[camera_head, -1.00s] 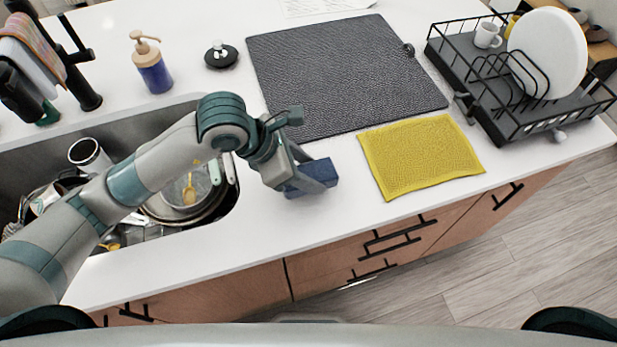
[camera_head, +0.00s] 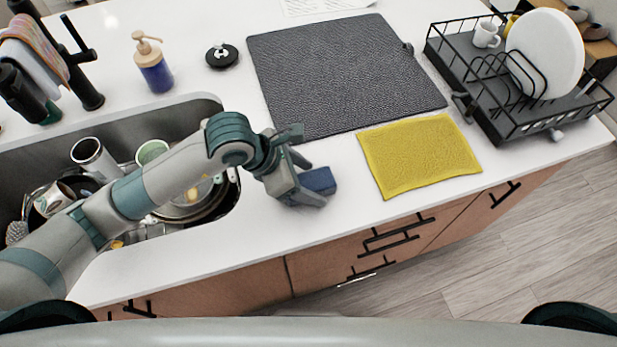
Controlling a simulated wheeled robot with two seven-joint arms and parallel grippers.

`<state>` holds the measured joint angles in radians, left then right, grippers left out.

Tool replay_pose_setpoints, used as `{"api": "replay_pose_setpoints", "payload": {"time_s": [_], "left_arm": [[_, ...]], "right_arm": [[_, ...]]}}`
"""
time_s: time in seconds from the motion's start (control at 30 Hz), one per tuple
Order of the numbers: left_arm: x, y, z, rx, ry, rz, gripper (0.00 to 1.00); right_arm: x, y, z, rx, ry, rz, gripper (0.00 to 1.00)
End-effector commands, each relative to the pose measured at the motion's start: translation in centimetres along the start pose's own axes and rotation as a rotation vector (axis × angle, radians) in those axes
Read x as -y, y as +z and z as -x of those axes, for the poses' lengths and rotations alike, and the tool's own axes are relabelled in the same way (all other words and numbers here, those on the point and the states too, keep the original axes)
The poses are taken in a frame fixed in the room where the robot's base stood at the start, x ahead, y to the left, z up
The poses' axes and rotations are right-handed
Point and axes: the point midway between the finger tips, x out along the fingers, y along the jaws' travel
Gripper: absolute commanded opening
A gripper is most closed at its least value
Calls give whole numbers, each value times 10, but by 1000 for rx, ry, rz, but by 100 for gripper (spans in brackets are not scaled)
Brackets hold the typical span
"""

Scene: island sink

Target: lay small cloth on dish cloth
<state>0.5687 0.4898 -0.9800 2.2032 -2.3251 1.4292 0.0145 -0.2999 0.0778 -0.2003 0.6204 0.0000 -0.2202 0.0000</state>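A small dark blue block-like piece (camera_head: 320,181), perhaps the small cloth, is between the fingers of my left gripper (camera_head: 308,180), which looks shut on it. It is at or just above the white counter, near the front edge; any gap beneath is hard to tell. The yellow cloth (camera_head: 420,157) lies flat on the counter to the right of the gripper, apart from it. A large dark grey textured mat (camera_head: 340,75) lies flat behind them. Which of these is the dish cloth, I cannot tell for sure. My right gripper is not in view.
The sink (camera_head: 150,125) with dishes is at left, partly under my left arm. A soap bottle (camera_head: 152,68) and a black round stopper (camera_head: 221,56) stand behind. A black dish rack (camera_head: 515,120) with a white plate (camera_head: 545,52) is at right. Bare counter separates gripper and yellow cloth.

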Motion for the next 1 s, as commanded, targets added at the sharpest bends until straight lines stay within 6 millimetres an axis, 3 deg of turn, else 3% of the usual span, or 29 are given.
{"api": "replay_pose_setpoints", "payload": {"time_s": [0.37, 0.47, 0.77, 1.0], "left_arm": [[1, 0, 0, 0, -2, 1, 65], [-1, -2, 4, 2, 2, -1, 65], [-7, -4, 45, 3, 6, -4, 65], [-6, -3, 97, 3, 5, -4, 65]], "right_arm": [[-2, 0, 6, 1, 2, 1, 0], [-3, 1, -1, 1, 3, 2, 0], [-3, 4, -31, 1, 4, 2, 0], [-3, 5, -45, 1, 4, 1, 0]]}}
